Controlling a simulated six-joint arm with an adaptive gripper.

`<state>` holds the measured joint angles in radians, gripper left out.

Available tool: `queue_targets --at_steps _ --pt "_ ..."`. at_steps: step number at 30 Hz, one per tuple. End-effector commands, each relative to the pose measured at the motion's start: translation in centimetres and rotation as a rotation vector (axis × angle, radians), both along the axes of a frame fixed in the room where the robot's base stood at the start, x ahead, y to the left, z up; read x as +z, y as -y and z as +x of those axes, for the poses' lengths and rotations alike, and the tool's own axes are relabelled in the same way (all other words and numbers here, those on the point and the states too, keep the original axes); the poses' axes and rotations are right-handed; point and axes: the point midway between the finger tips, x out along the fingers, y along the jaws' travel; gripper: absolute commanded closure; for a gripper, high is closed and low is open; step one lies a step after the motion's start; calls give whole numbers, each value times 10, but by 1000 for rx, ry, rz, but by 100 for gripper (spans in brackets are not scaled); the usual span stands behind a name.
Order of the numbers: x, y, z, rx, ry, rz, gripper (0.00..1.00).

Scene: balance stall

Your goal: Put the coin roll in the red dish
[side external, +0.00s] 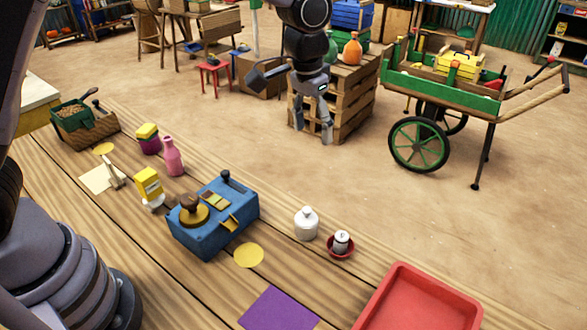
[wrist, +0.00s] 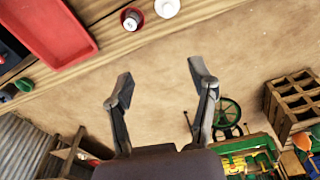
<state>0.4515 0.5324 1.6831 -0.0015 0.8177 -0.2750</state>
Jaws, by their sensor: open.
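A small red dish (side external: 341,253) stands on the wooden table, right of a white lidded jar (side external: 306,224). A short grey-and-white cylinder with a dark mark on top, which looks like the coin roll (side external: 342,240), stands upright inside the dish. In the wrist view the dish (wrist: 139,25) and the cylinder (wrist: 130,20) show near the top edge, beyond my fingertips. My gripper (side external: 313,134) is open and empty, apart from both. It hangs in the air beyond the table's far edge; the wrist view shows bare ground between its fingers (wrist: 160,75).
A large red tray (side external: 420,292) lies at the table's right, near a purple mat (side external: 279,309). A blue box (side external: 213,230), pink bottle (side external: 172,158) and yellow-topped item (side external: 148,184) stand to the left. A pallet stack (side external: 350,95) and green cart (side external: 440,82) stand beyond the table.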

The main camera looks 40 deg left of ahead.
Motion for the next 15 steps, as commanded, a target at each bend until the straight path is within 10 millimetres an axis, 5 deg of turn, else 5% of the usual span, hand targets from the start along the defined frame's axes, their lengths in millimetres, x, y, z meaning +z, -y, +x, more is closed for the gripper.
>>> queue_targets --at_steps 1,6,10,15 --pt "34 -26 -12 22 36 -14 43" --pt "109 -101 -71 70 137 -35 43" --pt "142 -148 -132 106 217 -38 43" --pt "151 -187 -211 149 313 -27 43"
